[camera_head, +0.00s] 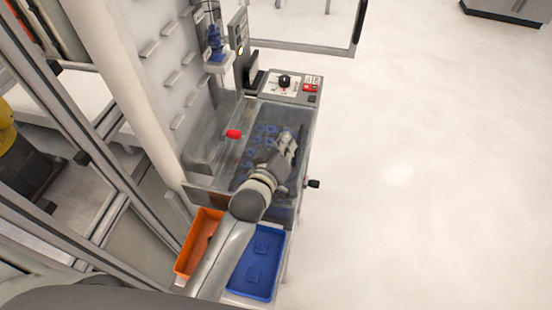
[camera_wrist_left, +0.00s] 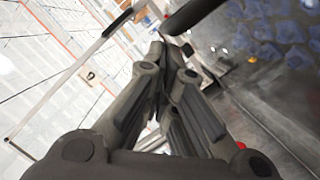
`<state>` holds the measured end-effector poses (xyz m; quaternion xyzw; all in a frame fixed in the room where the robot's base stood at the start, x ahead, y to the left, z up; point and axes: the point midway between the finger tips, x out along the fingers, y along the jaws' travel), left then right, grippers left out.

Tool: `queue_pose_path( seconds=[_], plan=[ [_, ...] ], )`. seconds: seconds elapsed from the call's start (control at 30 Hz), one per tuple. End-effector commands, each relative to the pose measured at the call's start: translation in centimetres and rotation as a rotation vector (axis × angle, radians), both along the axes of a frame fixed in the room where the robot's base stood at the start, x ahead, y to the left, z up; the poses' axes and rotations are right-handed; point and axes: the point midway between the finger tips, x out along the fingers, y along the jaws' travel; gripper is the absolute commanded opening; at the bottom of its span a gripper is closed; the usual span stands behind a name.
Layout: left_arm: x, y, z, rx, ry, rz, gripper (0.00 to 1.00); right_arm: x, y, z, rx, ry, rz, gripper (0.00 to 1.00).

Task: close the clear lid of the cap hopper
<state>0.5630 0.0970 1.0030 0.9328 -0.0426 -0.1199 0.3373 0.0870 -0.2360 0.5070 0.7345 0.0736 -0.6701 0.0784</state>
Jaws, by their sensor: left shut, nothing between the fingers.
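The cap hopper (camera_head: 219,172) is a grey box with blue caps (camera_head: 262,140) inside, left of the clear floor. A clear, greyish sheet seems to cover part of it; I cannot tell the lid's exact angle. My left gripper (camera_head: 290,142) is over the hopper's right part, shut and empty, and hides some of the caps. In the left wrist view its closed fingertips (camera_wrist_left: 160,45) are beside a dark bar (camera_wrist_left: 192,14), with blue caps (camera_wrist_left: 275,30) to the right. Whether the fingers touch the bar or lid is unclear. My right gripper is not in view.
A red knob (camera_head: 233,133) and a black knob (camera_head: 314,184) stick out by the hopper. A control box (camera_head: 284,85) stands behind. An orange bin (camera_head: 190,258) and a blue bin (camera_head: 266,285) sit in front. Open floor (camera_head: 420,190) lies to the right.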

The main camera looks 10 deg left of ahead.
Motion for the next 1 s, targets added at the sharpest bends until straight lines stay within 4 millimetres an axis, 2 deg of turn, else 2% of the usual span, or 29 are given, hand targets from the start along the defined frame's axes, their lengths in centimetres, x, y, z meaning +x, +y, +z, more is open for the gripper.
queue_pose_path(
  seconds=[0.2,0.43,0.67,1.0],
  plan=[
    [-4.2,0.7,0.7,0.0,0.002,-0.001,0.0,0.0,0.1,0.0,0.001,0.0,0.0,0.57],
    [-7.4,1.2,1.4,0.0,0.001,0.0,0.0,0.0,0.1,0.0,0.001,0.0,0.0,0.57],
    [-8.6,1.4,1.8,0.001,-0.002,0.0,0.0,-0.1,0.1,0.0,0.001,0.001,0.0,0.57],
    [-8.7,1.4,1.8,0.001,-0.002,0.0,0.0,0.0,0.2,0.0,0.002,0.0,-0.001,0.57]
  ],
)
